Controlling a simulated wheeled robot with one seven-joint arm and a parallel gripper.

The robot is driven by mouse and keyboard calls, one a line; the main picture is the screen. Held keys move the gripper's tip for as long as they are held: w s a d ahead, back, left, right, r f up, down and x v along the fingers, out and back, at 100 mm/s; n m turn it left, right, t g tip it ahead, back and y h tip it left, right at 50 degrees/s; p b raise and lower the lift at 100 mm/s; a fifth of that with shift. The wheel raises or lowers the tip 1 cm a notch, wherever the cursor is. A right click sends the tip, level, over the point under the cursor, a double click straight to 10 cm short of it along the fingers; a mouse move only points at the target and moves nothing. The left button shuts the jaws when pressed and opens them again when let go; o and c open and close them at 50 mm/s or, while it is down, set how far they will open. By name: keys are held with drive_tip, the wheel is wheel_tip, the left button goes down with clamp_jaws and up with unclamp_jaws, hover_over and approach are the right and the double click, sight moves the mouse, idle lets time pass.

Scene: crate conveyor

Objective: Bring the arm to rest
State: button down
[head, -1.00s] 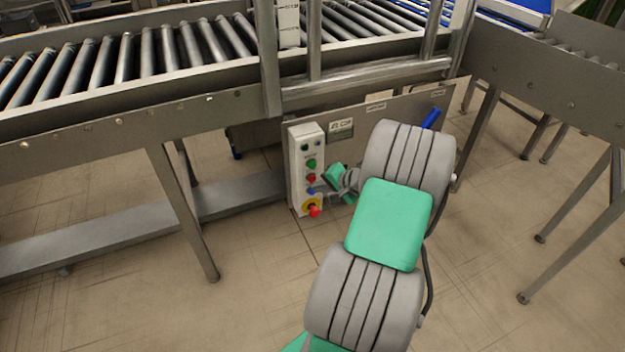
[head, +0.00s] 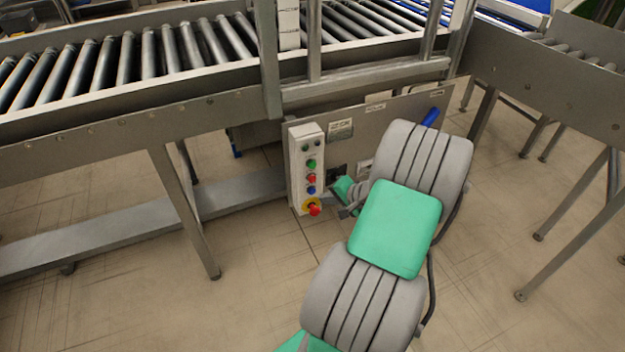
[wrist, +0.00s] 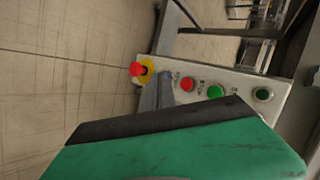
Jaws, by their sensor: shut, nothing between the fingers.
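My gripper (head: 346,212) is small and partly hidden behind my own arm in the head view. It hangs just right of a pale control box (head: 293,172), apart from it as far as I can tell. In the wrist view its grey fingers (wrist: 165,88) are together and empty, pointing toward the box beyond my green wrist housing. My grey and green arm reaches up from the bottom of the head view, bent forward and down.
The box carries green, red and blue buttons and a red emergency stop knob (head: 314,210) on yellow. A roller conveyor (head: 110,118) runs behind, with metal legs (head: 185,212) below. Another frame (head: 545,85) stands right. Floor (head: 240,305) is clear at front.

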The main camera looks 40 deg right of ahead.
idle(0.3)
drive_tip(key=w+a+r+n+g+p, duration=0.2)
drive_tip(key=a+r+n+g+p, duration=0.55)
drive_tip(key=a+r, duration=1.1)
drive_tip(key=s+a+r+n+p, duration=0.3)
drive_tip(key=s+a+r+p, duration=0.2)
drive_tip(key=r, duration=0.3)
drive_tip(key=s+a+r+n+h+p, duration=0.1)
drive_tip(key=s+a+r+n+p, duration=0.3)
drive_tip(key=a+r+p, duration=0.3)
drive_tip(key=shift+s+a+r+t+p, duration=0.35)
drive_tip(key=shift+s+a+r+t, duration=0.1)
drive_tip(key=shift+s+r, duration=0.4)
